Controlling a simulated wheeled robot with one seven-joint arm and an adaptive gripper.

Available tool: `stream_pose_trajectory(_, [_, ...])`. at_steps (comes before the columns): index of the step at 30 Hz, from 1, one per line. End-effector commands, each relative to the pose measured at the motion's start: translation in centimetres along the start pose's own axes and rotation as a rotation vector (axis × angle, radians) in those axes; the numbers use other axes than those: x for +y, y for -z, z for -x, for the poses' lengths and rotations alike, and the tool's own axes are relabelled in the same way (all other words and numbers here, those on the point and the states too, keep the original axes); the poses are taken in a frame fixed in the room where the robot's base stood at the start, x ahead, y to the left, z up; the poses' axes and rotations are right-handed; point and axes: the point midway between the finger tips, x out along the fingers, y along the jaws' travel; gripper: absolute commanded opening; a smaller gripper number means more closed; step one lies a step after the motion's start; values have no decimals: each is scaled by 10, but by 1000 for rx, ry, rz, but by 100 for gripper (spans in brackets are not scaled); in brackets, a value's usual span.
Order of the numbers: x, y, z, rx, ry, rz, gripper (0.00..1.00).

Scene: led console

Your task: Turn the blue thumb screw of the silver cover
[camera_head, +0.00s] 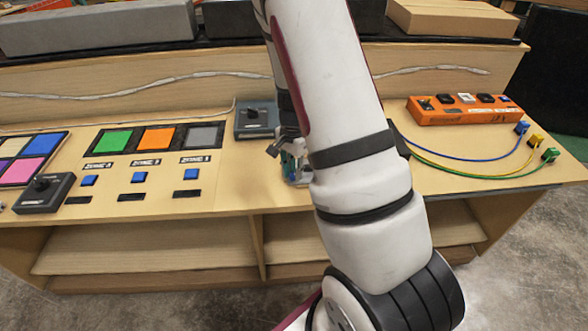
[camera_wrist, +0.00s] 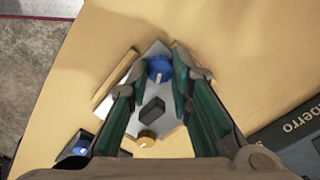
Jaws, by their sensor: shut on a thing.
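The silver cover (camera_wrist: 152,90) lies on the wooden table between my fingers in the wrist view. Its blue thumb screw (camera_wrist: 160,68), with a pale pointer line, sits near the far end of the cover. My gripper (camera_wrist: 160,74) has its green-padded fingertips on either side of the blue screw and is shut on it.
A grey box with a black knob (camera_head: 256,120) stands just behind my gripper. Lit colour panels (camera_head: 155,138) and blue buttons (camera_head: 138,177) are on the left. An orange power box (camera_head: 464,110) with coloured cables is on the right. Wooden strips flank the cover.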

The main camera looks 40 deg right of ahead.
Motion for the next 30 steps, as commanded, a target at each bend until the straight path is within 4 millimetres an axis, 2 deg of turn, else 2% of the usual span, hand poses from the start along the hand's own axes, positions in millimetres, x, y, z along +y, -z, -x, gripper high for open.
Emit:
stream_pose_trajectory(6, [-2, 1, 3, 2, 6, -191, 0])
stream_pose_trajectory(15, [-3, 1, 3, 1, 7, -389, 0])
stream_pose_trajectory(30, [-3, 1, 3, 2, 9, -495, 0])
